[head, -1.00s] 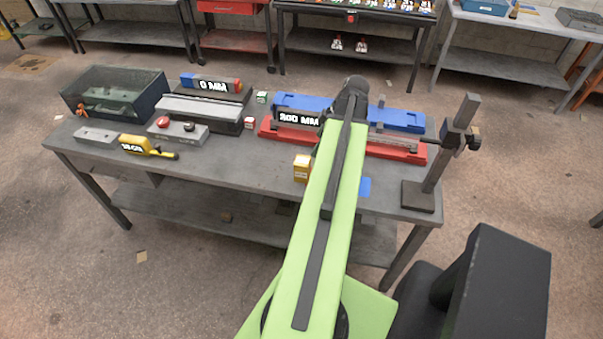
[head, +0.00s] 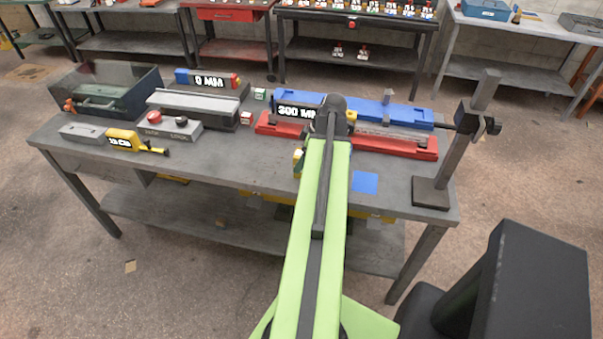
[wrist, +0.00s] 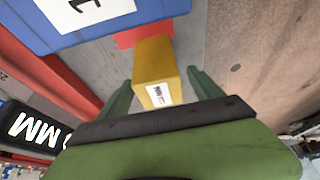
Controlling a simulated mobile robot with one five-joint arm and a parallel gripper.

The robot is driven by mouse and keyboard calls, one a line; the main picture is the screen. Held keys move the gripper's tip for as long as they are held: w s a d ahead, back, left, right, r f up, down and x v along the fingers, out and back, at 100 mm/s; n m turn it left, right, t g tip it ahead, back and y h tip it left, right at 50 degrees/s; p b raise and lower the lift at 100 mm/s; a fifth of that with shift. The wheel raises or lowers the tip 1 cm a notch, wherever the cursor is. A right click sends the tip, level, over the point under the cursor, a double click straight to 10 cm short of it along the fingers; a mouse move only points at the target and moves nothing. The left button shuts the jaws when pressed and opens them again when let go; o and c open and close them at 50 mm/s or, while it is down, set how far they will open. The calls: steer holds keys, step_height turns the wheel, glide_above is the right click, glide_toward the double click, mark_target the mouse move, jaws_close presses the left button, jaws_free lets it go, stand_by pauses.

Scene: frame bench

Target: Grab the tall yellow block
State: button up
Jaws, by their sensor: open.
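The tall yellow block (wrist: 153,60) shows in the wrist view with a white label on its near face. My gripper (wrist: 159,78) is open, with one green finger on each side of the block's near end. A gap shows between the right finger and the block; at the left finger I cannot tell whether they touch. In the head view only a strip of the yellow block (head: 298,158) shows at the left edge of my arm, near the front of the bench. The gripper fingers are hidden there behind my arm.
A red tray (head: 400,147) and a blue case (head: 395,112) lie behind the arm. A blue square (head: 364,182) lies on the bench (head: 235,172) to the right. A dark upright stand (head: 455,150) is at the right end. Measuring tools and boxes fill the left.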

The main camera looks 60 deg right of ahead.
steer(key=shift+b+x, duration=0.35)
steer(key=shift+x, duration=0.65)
steer(key=shift+r, duration=0.1)
steer(key=shift+c, duration=0.2)
jaws_close()
